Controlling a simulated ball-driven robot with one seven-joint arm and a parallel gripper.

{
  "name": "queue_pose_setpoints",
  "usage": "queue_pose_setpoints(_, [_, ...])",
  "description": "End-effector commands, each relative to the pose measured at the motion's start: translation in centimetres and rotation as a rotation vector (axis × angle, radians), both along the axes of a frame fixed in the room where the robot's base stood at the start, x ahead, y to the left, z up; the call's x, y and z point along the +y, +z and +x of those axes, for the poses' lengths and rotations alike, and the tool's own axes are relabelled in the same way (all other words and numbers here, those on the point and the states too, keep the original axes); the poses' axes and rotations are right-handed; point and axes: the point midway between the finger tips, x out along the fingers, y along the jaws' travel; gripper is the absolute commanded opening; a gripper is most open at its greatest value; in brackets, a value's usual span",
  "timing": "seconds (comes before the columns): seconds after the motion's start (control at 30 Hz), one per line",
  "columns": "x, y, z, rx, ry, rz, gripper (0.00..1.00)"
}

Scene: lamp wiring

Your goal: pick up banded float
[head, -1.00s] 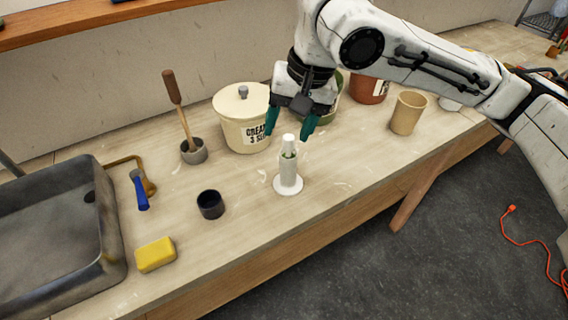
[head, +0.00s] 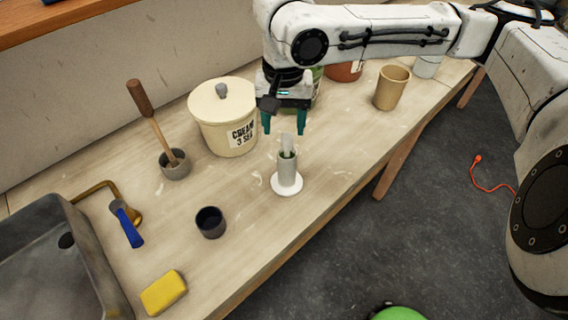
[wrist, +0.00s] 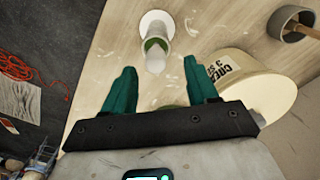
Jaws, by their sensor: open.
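The banded float (head: 287,145) is a pale rod with a green band low on its visible part. It stands up out of a pale, upright cylinder (head: 286,174) on a round white foot; its lower part is hidden inside. In the wrist view the float's white end (wrist: 155,62) points toward me, between the fingers. My gripper (head: 285,130) is open, with teal fingers pointing down. In the head view the fingertips flank the float's top, one to each side. The gripper is empty, and I cannot tell whether a finger touches the float.
A lidded cream crock (head: 228,128) stands behind left, near my gripper. A mortar with a wooden-handled tool (head: 175,165), a dark cup (head: 210,222) and a yellow sponge (head: 163,293) are left. A tan cup (head: 391,88) is right. Bench around the foot is clear.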

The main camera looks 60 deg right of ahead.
Motion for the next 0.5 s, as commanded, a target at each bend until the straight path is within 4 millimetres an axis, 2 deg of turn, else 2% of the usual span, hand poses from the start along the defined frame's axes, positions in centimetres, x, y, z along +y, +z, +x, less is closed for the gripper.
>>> queue_pose_setpoints(0.1, [0.0, -1.2, 0.0, 0.001, 0.001, 0.0, 0.58])
queue_pose_setpoints(0.27, [-0.2, -2.0, -0.1, 0.0, 0.001, -0.001, 0.58])
queue_pose_setpoints(0.5, [-0.7, -5.3, -0.4, 0.001, 0.001, 0.0, 0.58])
